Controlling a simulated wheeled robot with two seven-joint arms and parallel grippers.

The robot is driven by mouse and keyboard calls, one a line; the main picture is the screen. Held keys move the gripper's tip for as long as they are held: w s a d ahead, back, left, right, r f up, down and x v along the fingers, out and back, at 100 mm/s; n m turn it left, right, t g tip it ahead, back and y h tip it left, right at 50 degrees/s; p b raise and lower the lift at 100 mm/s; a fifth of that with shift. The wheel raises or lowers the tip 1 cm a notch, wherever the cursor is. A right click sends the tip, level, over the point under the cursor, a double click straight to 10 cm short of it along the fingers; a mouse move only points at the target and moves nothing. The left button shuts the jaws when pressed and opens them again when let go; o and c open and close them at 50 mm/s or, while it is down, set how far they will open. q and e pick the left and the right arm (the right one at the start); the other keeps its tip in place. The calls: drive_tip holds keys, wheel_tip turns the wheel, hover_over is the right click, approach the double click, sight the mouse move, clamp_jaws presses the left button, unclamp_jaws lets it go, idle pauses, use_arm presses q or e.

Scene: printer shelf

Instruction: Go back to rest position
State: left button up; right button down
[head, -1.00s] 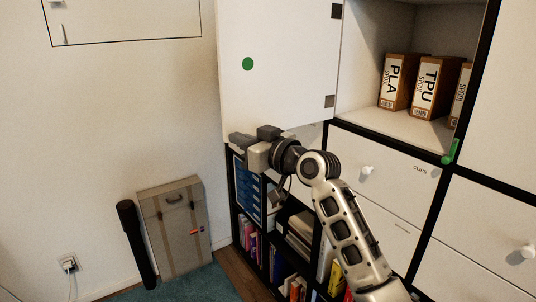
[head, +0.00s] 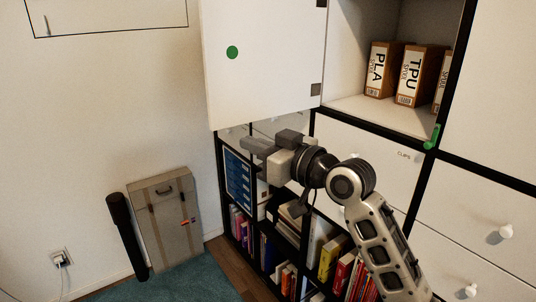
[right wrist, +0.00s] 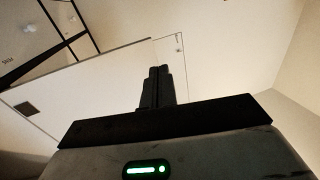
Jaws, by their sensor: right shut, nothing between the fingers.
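My right gripper (head: 250,146) is in the middle of the head view, below the lower edge of the open white cabinet door (head: 262,70). It points left, in front of the shelf of books, and is shut and empty. In the right wrist view its closed fingers (right wrist: 157,86) stand upright against the white door (right wrist: 90,85). The door has a green dot and stands wide open. My left gripper is not in view.
The open compartment (head: 350,103) holds boxes labelled PLA (head: 377,70) and TPU (head: 417,75). White drawers (head: 365,150) with round knobs lie below and right. Books (head: 333,258) fill the lower shelf. A grey case (head: 165,220) and a black tube (head: 127,236) lean at the left wall.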

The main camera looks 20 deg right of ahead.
drive_tip(key=s+f+m+g+h, duration=0.15)
drive_tip(key=s+f, duration=0.35)
drive_tip(key=f, duration=0.7)
drive_tip(key=s+f+m+g+h, duration=0.1)
drive_tip(key=s+f+m+h, duration=0.3)
drive_tip(key=f, duration=0.7)
drive_tip(key=s+f+n+g, duration=0.2)
drive_tip(key=s+f, duration=1.2)
drive_tip(key=s, duration=0.2)
drive_tip(key=shift+s+a, duration=0.2)
drive_tip(key=shift+a, duration=0.25)
drive_tip(key=shift+g+h, duration=0.25)
